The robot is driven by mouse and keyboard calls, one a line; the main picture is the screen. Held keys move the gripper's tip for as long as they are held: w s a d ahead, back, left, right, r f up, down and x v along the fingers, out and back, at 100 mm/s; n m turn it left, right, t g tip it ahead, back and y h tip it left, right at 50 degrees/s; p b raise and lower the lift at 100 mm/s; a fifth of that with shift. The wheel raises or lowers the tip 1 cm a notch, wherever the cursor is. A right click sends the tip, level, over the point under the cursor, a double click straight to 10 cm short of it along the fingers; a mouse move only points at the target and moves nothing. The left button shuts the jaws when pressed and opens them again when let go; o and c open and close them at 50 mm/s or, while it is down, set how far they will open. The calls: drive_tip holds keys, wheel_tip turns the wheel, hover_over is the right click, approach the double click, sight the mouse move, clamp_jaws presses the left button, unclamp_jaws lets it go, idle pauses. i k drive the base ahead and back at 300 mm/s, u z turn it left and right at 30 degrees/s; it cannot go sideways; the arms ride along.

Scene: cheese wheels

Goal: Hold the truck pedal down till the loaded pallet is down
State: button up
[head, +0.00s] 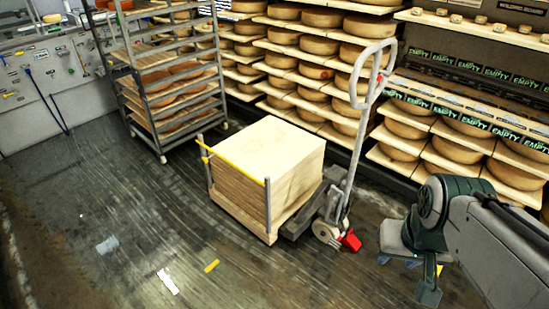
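The pallet truck (336,205) stands mid-floor with its tall grey loop handle upright. Its red pedal (351,240) sticks out low at the foot of the handle, by the wheel. The loaded pallet (240,218) carries a tall stack of pale boards (268,155) between grey posts with a yellow bar. The gap between pallet and floor is too small to judge. My gripper (398,262) is to the right of the pedal, apart from it, pointing down. Two blue fingertips show spaced apart below the pale hand, with nothing seen between them.
Shelves of cheese wheels (300,45) line the back, with "EMPTY" labels (470,68) at right. A grey wheeled rack (170,85) stands at back left. The floor at front left is open, with scraps and a yellow mark (211,266).

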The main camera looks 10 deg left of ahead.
sight(335, 245)
drive_tip(key=u, duration=0.45)
drive_tip(key=i, duration=1.45)
drive_tip(key=z, duration=0.85)
